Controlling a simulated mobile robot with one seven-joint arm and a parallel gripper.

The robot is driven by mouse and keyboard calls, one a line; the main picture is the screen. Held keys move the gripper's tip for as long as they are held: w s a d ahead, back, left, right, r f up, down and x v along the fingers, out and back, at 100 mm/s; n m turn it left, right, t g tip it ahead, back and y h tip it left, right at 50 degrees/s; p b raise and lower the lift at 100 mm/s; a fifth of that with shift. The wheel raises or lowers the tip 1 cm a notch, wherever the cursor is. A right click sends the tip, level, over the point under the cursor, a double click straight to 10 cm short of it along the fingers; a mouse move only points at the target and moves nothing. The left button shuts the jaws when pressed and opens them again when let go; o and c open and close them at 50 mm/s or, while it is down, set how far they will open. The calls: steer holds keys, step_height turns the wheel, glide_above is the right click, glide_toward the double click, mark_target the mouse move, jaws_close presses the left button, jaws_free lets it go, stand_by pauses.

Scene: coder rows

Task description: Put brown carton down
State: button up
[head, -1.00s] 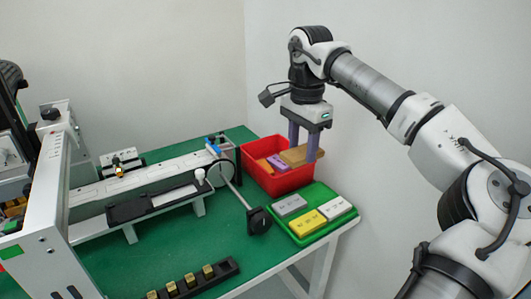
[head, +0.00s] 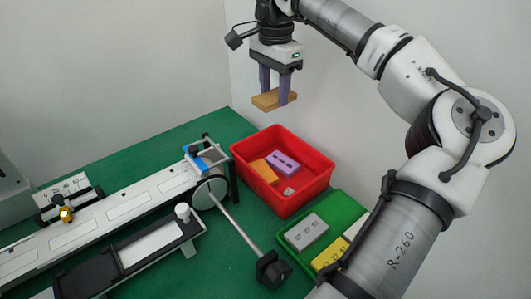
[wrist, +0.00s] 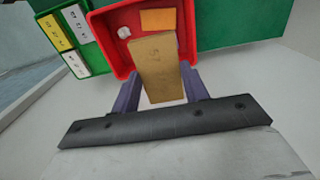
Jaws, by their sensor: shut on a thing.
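The brown carton (head: 273,99) is held in my gripper (head: 277,92), whose purple fingers are shut on it. It hangs in the air above and behind the red bin, clear of it. In the wrist view the carton (wrist: 160,72) sits between the fingers, with printed marks on its face, and covers part of the red bin (wrist: 112,38). In the head view the red bin (head: 290,205) holds an orange block, a purple block and a small pale piece.
A green tray (head: 341,204) with grey, yellow and white blocks stands right of the bin, partly hidden by my arm. A conveyor (head: 125,205) with a blue-topped end fitting (head: 207,157) and a black knob (head: 272,269) lies left. Green table (head: 110,150) is bare behind the conveyor.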

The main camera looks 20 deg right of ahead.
steer(key=shift+w+f, duration=0.15)
steer(key=shift+f, duration=0.1)
step_height(320, 180, down, 19)
steer(key=shift+f+p, duration=0.2)
steer(key=shift+p, duration=0.65)
steer(key=shift+f, duration=0.1)
steer(key=shift+f, duration=0.15)
steer(key=o, duration=0.7)
step_height(320, 180, up, 12)
steer(key=shift+r+b, duration=0.25)
steer(key=shift+b, duration=0.35)
